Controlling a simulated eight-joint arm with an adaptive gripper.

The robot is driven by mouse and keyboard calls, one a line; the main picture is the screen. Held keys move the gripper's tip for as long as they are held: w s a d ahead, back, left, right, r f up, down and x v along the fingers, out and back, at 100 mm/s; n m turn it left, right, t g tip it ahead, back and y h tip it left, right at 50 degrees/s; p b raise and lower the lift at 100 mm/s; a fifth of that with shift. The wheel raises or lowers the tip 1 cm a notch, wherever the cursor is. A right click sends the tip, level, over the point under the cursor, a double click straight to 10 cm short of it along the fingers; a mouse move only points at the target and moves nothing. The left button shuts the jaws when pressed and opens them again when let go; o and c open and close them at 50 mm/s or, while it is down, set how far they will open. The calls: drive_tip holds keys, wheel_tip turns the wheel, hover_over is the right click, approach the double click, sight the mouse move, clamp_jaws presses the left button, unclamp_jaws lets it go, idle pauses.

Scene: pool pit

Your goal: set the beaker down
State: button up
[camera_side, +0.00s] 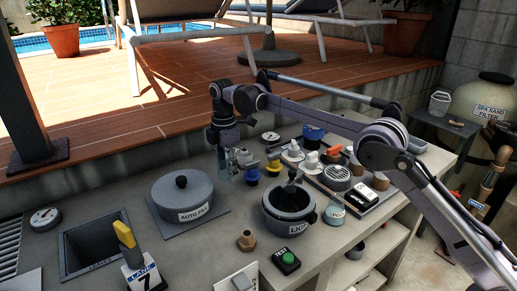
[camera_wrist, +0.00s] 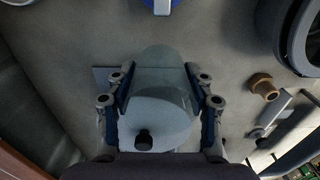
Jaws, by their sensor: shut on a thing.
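My gripper (camera_side: 233,160) is above the counter, just right of the lidded pot marked AUTO FILL (camera_side: 183,196). In the wrist view its two fingers (camera_wrist: 158,85) stand on either side of a clear, greenish glass beaker (camera_wrist: 163,62) and are shut on it. In the side view the beaker is hard to make out among the fingers. The gap between its base and the counter cannot be judged. A grey shape with a black knob (camera_wrist: 144,139) shows low between the fingers in the wrist view.
A dark open pot (camera_side: 290,212) stands to the right, with a brass fitting (camera_side: 247,240) in front. Yellow and blue items (camera_side: 272,167) are close right of the gripper.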

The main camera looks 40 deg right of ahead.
sight(229, 193)
drive_tip(key=shift+f, duration=3.05)
drive_tip(key=o, duration=1.1)
drive_tip(key=shift+f, duration=0.15)
drive_tip(key=shift+o, duration=0.2)
